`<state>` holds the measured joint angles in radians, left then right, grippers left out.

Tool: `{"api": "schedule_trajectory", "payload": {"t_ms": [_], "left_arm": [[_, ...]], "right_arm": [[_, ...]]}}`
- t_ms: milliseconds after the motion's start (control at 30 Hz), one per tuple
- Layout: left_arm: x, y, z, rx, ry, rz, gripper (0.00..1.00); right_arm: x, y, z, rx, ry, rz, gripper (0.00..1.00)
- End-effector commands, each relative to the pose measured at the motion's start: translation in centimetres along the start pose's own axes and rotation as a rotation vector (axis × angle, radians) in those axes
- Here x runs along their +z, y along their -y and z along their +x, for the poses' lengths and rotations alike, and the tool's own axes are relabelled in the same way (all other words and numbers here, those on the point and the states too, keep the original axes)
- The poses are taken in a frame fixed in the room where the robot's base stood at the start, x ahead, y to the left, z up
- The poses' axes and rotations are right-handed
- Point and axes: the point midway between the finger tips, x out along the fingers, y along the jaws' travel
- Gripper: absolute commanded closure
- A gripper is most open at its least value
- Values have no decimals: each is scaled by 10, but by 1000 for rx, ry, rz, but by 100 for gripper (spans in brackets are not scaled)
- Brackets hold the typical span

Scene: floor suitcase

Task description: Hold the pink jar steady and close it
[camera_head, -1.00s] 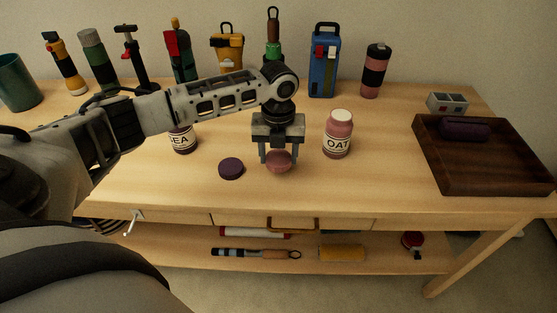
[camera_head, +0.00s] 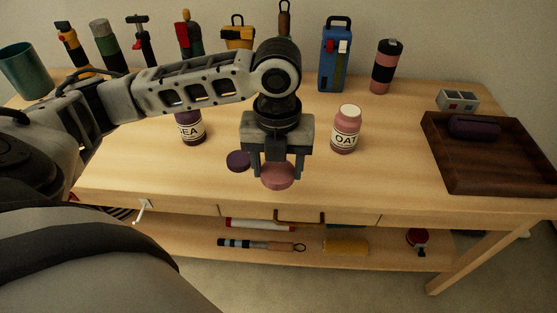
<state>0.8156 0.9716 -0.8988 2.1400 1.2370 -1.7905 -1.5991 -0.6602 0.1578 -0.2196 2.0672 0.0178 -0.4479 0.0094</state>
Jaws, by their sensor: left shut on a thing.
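The pink jar (camera_head: 346,130), labelled OAT with a pale top, stands upright on the table right of my left gripper. My left gripper (camera_head: 278,175) points down and is shut on a round pink lid (camera_head: 278,177). The lid looks raised above the table near its front edge, apart from the jar. A purple jar (camera_head: 191,127) labelled with letters ending in EA stands behind and left, partly hidden by my arm. A purple lid (camera_head: 238,161) lies flat on the table just left of the gripper. My right gripper is not in view.
A dark wooden tray (camera_head: 490,184) with a purple item (camera_head: 474,127) stands at the right, a grey box (camera_head: 457,100) behind it. Several tools and a blue case (camera_head: 335,60) line the back. A teal cup (camera_head: 24,72) stands far left. A lower shelf (camera_head: 380,252) holds more items.

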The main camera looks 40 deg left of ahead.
Motion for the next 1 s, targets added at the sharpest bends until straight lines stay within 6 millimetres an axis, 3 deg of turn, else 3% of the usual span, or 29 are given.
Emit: {"api": "schedule_trajectory", "payload": {"t_ms": [233, 367, 567, 1000], "left_arm": [[0, 1, 0, -1, 0, -18, 65], [1, 4, -1, -3, 0, -155, 65], [2, 16, -5, -5, -3, -662, 65], [5, 43, -15, -2, -4, -1977, 65]], "right_arm": [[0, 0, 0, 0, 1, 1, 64], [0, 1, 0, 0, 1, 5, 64], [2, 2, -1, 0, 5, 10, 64], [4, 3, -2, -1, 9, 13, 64]]}}
